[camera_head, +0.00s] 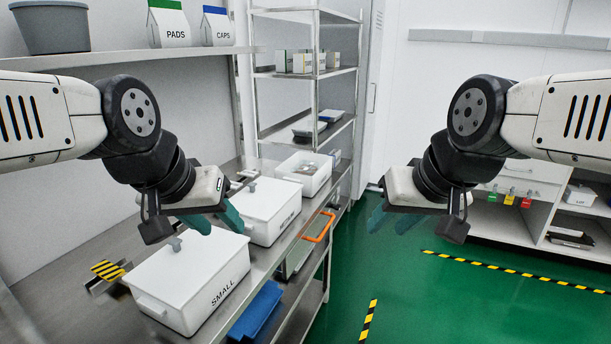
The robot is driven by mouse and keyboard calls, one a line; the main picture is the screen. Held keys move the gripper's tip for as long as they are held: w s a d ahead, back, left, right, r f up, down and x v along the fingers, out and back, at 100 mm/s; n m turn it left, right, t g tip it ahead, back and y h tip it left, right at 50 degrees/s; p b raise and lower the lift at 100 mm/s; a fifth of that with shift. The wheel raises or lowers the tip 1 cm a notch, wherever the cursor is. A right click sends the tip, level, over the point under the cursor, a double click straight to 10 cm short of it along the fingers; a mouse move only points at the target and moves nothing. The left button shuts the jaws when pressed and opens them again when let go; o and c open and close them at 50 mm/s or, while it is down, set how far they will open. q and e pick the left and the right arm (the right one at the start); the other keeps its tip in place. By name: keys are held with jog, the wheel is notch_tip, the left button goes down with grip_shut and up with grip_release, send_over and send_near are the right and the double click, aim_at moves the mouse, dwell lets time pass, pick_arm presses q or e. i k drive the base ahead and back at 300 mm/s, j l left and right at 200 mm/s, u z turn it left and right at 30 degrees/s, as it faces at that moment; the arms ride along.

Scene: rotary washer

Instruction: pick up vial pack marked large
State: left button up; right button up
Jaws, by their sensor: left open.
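A white lidded box marked SMALL (190,285) stands on the steel bench at the front. A second white lidded box (268,210) stands behind it; its label is too small to read. An open white bin (303,178) with items inside is further back. I cannot make out any pack marked large. My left gripper (215,219) is open and empty, with teal fingers, in front of the two lidded boxes in the picture; contact cannot be judged. My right gripper (391,218) hangs over the green floor with its teal fingers apart and nothing between them.
The steel bench (60,310) runs along the left, with an orange handle (319,227) and a blue item (256,310) at its right side. A cabinet (500,222) is at right. The green floor (400,300) is clear.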

aim_at(307, 167)
jog(key=i+u, duration=0.1)
jog(key=u, duration=0.55)
jog(key=i+l+u, duration=0.2)
jog(key=l+u, duration=0.15)
jog(key=i+l+u, duration=0.1)
jog(key=l+u, duration=0.25)
jog(key=i+l, duration=0.1)
jog(key=l, duration=0.3)
jog(key=i+l+u, duration=0.1)
jog(key=l, duration=0.25)
jog(key=i+l, duration=0.15)
jog(key=l, duration=0.25)
jog(key=i+l+u, duration=0.1)
jog(key=l, duration=0.3)
